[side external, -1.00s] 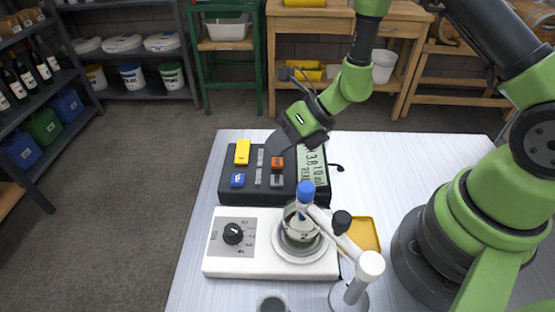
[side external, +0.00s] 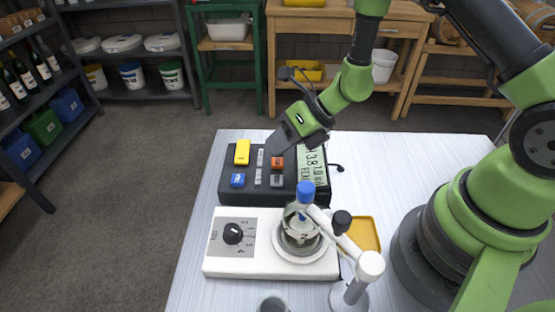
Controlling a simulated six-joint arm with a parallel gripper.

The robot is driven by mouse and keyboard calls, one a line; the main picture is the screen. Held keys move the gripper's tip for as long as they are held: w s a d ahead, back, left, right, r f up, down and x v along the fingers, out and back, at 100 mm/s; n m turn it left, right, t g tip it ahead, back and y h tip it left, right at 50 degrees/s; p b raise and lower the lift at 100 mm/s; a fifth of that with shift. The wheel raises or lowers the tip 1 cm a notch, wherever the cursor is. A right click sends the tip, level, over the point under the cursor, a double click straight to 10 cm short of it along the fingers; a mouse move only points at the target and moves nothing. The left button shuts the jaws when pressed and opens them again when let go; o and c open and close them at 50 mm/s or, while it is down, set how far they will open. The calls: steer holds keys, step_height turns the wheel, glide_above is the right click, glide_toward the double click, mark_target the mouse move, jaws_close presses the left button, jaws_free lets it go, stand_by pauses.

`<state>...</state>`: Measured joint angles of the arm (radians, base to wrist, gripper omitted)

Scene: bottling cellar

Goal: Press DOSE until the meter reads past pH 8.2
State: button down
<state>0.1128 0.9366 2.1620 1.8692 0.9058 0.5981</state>
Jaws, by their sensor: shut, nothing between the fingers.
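A dark meter box (side external: 225,193) lies on the table with a yellow button (side external: 242,152), a blue button (side external: 237,180), an orange-red button (side external: 277,162) and a grey button (side external: 277,180). I cannot read which is marked DOSE. Its pale display (side external: 312,168) stands sideways; its digits seem to start with 3, but I cannot read them surely. My gripper (side external: 271,151) is shut and empty, its tip just above the box's back edge near the orange-red button. I cannot tell whether it touches. A glass vessel (side external: 301,232) with a blue-capped probe (side external: 304,192) sits on the stirrer.
The white stirrer (side external: 222,266) with a black knob (side external: 232,233) stands in front of the meter. A white-armed stand (side external: 352,290), a yellow tray (side external: 368,235) and a small cup (side external: 273,303) are nearby.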

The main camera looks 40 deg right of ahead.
mark_target(279, 160)
stand_by(0.8)
steer(key=shift+f, duration=0.4)
steer(key=shift+f, duration=0.45)
stand_by(0.4)
stand_by(0.4)
steer(key=shift+r, duration=0.9)
steer(key=shift+r, duration=2.5)
